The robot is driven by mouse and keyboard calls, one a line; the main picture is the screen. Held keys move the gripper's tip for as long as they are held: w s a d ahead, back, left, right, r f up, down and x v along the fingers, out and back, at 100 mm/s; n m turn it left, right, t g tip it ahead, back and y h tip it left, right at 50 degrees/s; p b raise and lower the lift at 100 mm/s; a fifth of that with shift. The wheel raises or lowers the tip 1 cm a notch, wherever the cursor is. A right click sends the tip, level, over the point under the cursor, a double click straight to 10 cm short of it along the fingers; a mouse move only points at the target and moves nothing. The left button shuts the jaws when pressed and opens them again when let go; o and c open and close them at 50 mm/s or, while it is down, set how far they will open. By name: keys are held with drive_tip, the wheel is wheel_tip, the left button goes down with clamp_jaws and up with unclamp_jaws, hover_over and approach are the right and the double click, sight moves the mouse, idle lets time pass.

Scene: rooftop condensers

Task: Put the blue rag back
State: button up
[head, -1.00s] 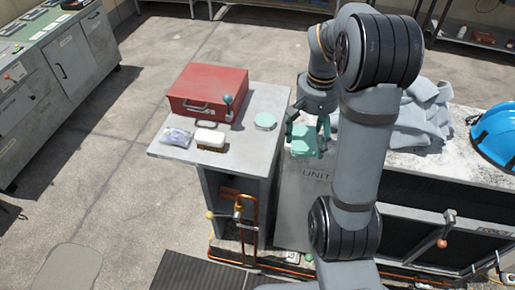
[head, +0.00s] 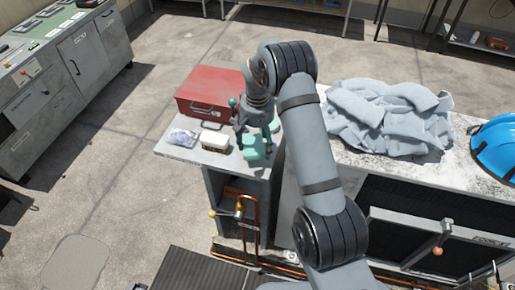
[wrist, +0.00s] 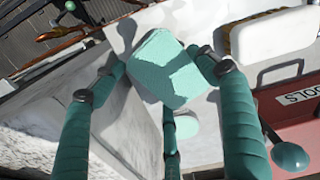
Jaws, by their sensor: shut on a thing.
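The blue rag (head: 255,148) looks like a small blue-green folded pad. It is in my gripper (head: 256,137), over the right part of the small grey bench (head: 181,153). In the wrist view the rag (wrist: 165,70) sits between the teal fingers of my gripper (wrist: 168,82), which are shut on it. The bench top lies beneath it; I cannot tell whether the rag touches it. A flat pale green disc (wrist: 185,125) lies on the bench beyond the rag in the wrist view; my gripper hides it in the head view.
A red toolbox (head: 205,92), a white-and-brown brush (head: 214,141) and a clear plastic packet (head: 183,136) stand on the bench. A knob (wrist: 290,155) is near the toolbox. Right, a grey cloth pile (head: 390,115) and a blue helmet (head: 497,146) lie on the condenser unit.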

sight(258, 145)
wheel_tip(258, 145, down, 3)
drive_tip(key=shift+f+p, duration=0.2)
drive_tip(key=shift+p, duration=0.15)
drive_tip(key=shift+c, duration=0.2)
drive_tip(key=shift+f+b, duration=0.2)
drive_tip(key=shift+b, duration=0.1)
drive_tip(key=o, duration=1.1)
drive_tip(key=shift+r, duration=0.1)
drive_tip(key=shift+o, duration=0.2)
wheel_tip(258, 145, up, 12)
drive_tip(key=shift+r+b, duration=0.2)
drive_tip(key=shift+b, duration=0.3)
